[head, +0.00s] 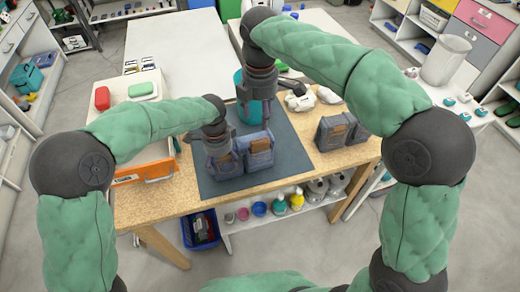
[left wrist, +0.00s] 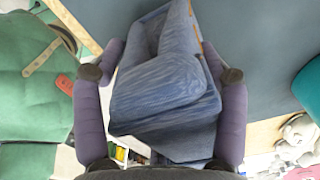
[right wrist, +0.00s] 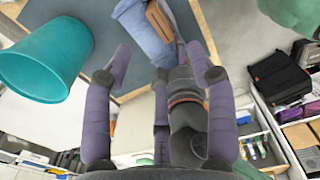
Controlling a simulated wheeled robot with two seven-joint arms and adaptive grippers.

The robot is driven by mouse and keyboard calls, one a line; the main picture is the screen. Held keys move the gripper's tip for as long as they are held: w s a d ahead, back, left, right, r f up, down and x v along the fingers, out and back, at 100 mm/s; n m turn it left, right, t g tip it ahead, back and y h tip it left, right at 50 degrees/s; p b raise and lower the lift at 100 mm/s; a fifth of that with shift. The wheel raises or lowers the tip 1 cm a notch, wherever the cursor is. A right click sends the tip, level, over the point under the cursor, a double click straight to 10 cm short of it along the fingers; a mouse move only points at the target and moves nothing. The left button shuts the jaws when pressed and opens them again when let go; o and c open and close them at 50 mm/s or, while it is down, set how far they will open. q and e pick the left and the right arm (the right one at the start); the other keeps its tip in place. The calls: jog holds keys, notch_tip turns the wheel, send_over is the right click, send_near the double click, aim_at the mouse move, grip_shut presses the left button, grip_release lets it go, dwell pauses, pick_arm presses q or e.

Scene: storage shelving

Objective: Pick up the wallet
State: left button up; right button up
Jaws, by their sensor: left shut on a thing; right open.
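A brown wallet (head: 258,146) sticks out of a blue denim pouch (head: 257,159) on the dark mat (head: 290,160). The wallet also shows at the top of the right wrist view (right wrist: 159,20).
Another denim pouch with a brown item (head: 335,133) stands to the right. A teal cup (right wrist: 40,60) is close to my right gripper. A white tray (head: 115,150) with red and green items is left. White objects (head: 300,100) lie at the back right.

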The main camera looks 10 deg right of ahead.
send_over(260, 139)
jog(key=f, duration=0.5)
jog(key=shift+s+f, duration=0.15)
jog(key=shift+s, duration=0.1)
jog(key=shift+w+f, duration=0.15)
jog(key=shift+f, duration=1.45)
jog(key=shift+w+f, duration=0.1)
jog(key=shift+f, duration=1.5)
jog(key=shift+c, duration=0.3)
grip_shut()
